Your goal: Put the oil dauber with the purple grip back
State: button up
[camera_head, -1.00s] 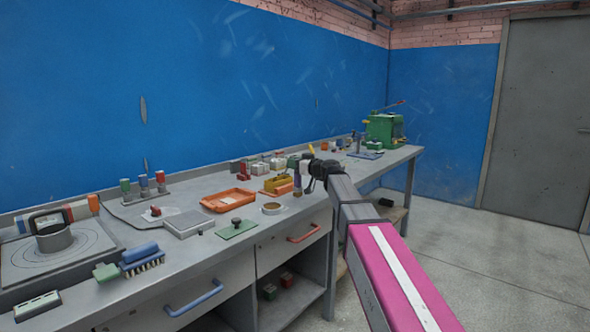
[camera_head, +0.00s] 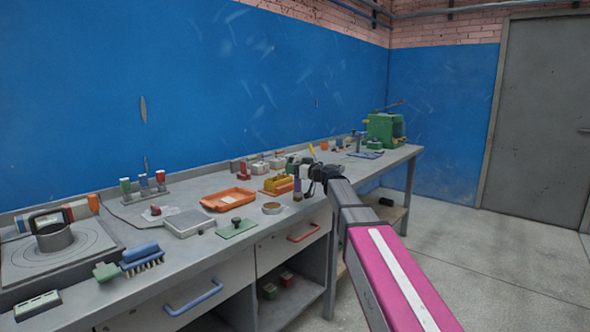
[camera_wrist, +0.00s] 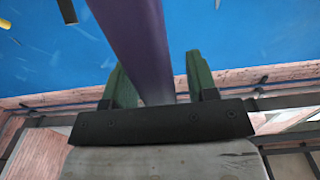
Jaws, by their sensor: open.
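The oil dauber with the purple grip (camera_head: 297,185) stands on the bench near its front edge, with a tan lower end. In the wrist view its purple grip (camera_wrist: 140,40) looms large and runs between the two green fingers of my gripper (camera_wrist: 161,78). The fingers are apart, with a gap showing at the right of the grip. In the head view my gripper (camera_head: 302,171) is at the dauber's upper part; the fingers are too small to make out there. A small stand (camera_head: 147,194) at the back left holds daubers with green and red grips.
An orange tray (camera_head: 228,200), a yellow box (camera_head: 278,184), a round tin (camera_head: 272,208) and a green plate with a knob (camera_head: 236,229) lie left of my gripper. A green machine (camera_head: 384,130) stands at the far end. Brushes (camera_head: 142,258) lie at the near left.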

jog(key=v, duration=1.2)
jog(key=s+d+f+m+g+h, duration=0.15)
jog(key=s+f, duration=0.25)
jog(key=f, duration=0.5)
jog(key=s+d+f+m+g+h, duration=0.1)
jog(key=s+f+m+g+h, duration=0.2)
jog(key=f, duration=0.7)
jog(key=s+d+f+m+g+h, duration=0.1)
jog(key=s+d+f+g+h, duration=0.15)
jog(key=s+f, duration=0.45)
jog(key=s+d+f+m+g+h, duration=0.2)
jog(key=s+d+f, duration=0.3)
jog(key=f, duration=0.3)
jog(key=s+d+f+m+g+h, duration=0.2)
jog(key=s+d+f+m+h, duration=0.1)
jog(key=s+f, duration=0.5)
jog(key=shift+d+f+h, duration=0.4)
jog(key=shift+d+h, duration=0.5)
jog(key=shift+h, duration=0.3)
jog(key=shift+s+a, duration=0.1)
